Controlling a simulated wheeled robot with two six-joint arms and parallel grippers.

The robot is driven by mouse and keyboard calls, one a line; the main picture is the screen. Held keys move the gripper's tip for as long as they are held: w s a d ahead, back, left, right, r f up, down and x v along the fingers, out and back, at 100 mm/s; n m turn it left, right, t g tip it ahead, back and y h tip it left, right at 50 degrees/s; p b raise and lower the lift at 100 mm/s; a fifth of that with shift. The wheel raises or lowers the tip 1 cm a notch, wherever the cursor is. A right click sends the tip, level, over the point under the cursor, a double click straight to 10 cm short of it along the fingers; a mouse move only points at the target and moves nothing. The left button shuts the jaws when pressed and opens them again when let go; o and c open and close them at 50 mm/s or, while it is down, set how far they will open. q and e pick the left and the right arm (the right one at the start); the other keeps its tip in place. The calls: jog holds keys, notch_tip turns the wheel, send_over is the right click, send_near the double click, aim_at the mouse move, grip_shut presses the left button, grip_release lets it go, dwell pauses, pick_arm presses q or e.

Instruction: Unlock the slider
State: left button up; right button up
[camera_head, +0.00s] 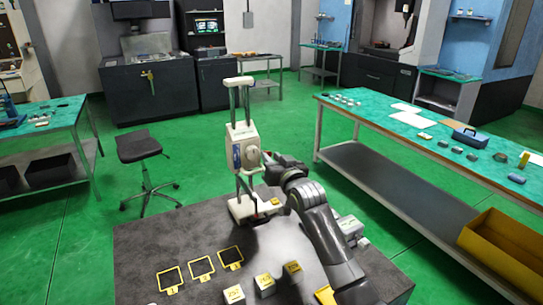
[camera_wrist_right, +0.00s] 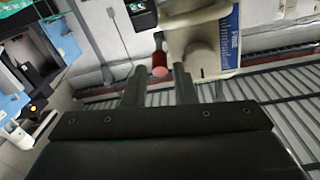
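A tall stand with two upright columns (camera_head: 232,103) rises from the dark table in the head view. Its beige slider housing (camera_head: 237,135) is around the columns at mid height. The housing also shows in the wrist view (camera_wrist_right: 208,42), with a blue label strip on it. A red round knob (camera_wrist_right: 160,71) appears there between my right fingertips in the picture; I cannot tell whether they touch it. My right gripper (camera_wrist_right: 159,72) is open, its two fingers apart. In the head view it is just right of the housing (camera_head: 266,158). My left gripper is not in view.
The dark table (camera_head: 150,240) holds several yellow square frames (camera_head: 201,267) and blocks with yellow tops (camera_head: 264,281). A green-topped bench (camera_head: 400,130) stands at the right, with a yellow bin (camera_head: 500,245) below. A stool (camera_head: 138,146) stands behind the table on the left.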

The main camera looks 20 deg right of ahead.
jog(key=shift+w, duration=0.6)
grip_shut()
